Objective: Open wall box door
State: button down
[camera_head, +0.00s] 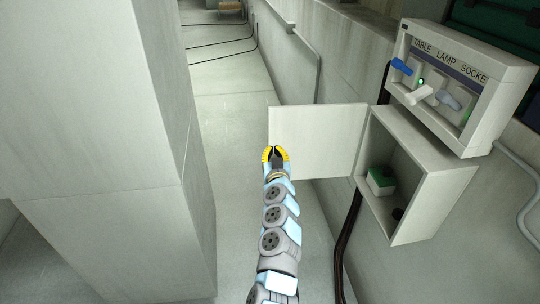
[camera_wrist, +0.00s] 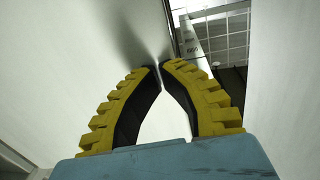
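The wall box (camera_head: 432,190) is a pale grey open-fronted box on the wall at the right of the head view. Its flat door (camera_head: 318,135) is swung wide open, out to the left of the box. My gripper (camera_head: 274,149), with yellow-backed black fingers, is at the door's left, free edge, overlapping its lower left corner in the picture. In the wrist view, the fingertips (camera_wrist: 161,66) come together with only a thin gap. Nothing is seen held between them. A pale surface beside them carries their shadow; I cannot tell whether they touch it.
Inside the box are a green and white block (camera_head: 380,181) and a small dark round part (camera_head: 398,214). A panel (camera_head: 458,85) labelled TABLE, LAMP, SOCKET with switches sits above. A large grey pillar (camera_head: 100,140) stands left; clear floor (camera_head: 235,130) lies between. A dark cable (camera_head: 345,235) runs below the box.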

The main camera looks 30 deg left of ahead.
jog(key=shift+w+a, duration=0.3)
jog(key=shift+w, duration=0.15)
jog(key=shift+s, duration=0.1)
dwell(0.5)
jog(key=p+v, duration=0.3)
jog(key=v, duration=1)
jog(key=shift+s, duration=0.35)
jog(key=shift+d+m+h, duration=0.2)
jog(key=shift+m+h, duration=0.1)
jog(key=shift+h, duration=0.1)
